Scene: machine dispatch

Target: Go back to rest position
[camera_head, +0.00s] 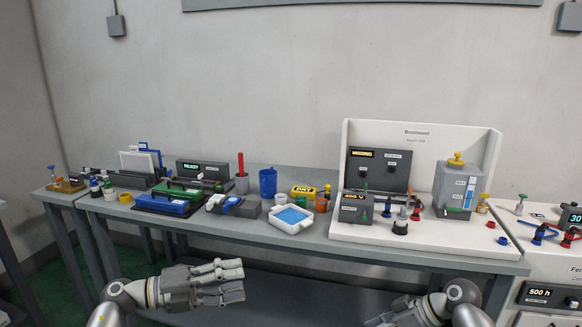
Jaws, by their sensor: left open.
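My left gripper (238,281) is open and empty at the lower left. It is in front of the long grey table (330,236) and appears apart from it, with its fingers pointing right. My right arm (445,303) enters at the bottom right. The fingers of my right gripper (392,318) are mostly cut off by the bottom edge, so their state does not show.
On the table are blue and green cases (163,205), a blue cup (268,182), a white tray (291,228) and a yellow box (303,192). A white machine panel (420,143) stands at right. Another machine (546,268) stands farther right.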

